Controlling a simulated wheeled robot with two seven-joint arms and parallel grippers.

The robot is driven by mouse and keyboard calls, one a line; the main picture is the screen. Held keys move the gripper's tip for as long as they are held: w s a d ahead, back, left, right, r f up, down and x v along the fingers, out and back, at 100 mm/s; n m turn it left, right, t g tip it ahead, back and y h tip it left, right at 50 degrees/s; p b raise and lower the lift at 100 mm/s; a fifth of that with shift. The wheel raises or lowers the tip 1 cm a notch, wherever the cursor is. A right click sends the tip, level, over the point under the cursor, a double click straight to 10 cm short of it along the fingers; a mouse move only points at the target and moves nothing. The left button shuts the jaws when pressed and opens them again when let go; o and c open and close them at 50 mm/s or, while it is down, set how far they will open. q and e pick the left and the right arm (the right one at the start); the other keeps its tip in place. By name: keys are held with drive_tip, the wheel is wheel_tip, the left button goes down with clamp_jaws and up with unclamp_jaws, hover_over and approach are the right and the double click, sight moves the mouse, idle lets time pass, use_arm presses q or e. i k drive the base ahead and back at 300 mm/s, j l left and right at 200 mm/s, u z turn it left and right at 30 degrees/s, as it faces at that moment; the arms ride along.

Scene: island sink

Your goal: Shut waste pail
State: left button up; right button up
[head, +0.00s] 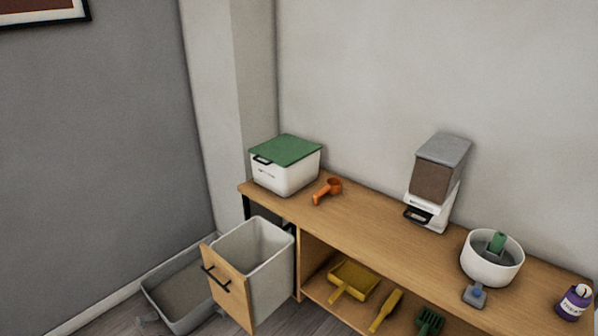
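The waste pail (266,275) is a light grey bin behind a wooden front panel (229,290) with a black handle (215,280). It is pulled out from the left end of the wooden counter, and its open top shows an empty-looking inside. Neither of my grippers shows in the head view.
A grey tray (160,296) lies on the floor left of the pail, close to its front panel. The counter (375,222) holds a green-lidded white box (285,178), an orange scoop (325,190), a dispenser (432,190), a white bowl (480,268) and a purple bottle (572,303). Yellow tools lie on the shelf below.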

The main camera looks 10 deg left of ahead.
sight(249, 269)
drive_tip(key=i+j+u, duration=0.1)
drive_tip(key=i+u, duration=0.2)
drive_tip(key=i, duration=0.65)
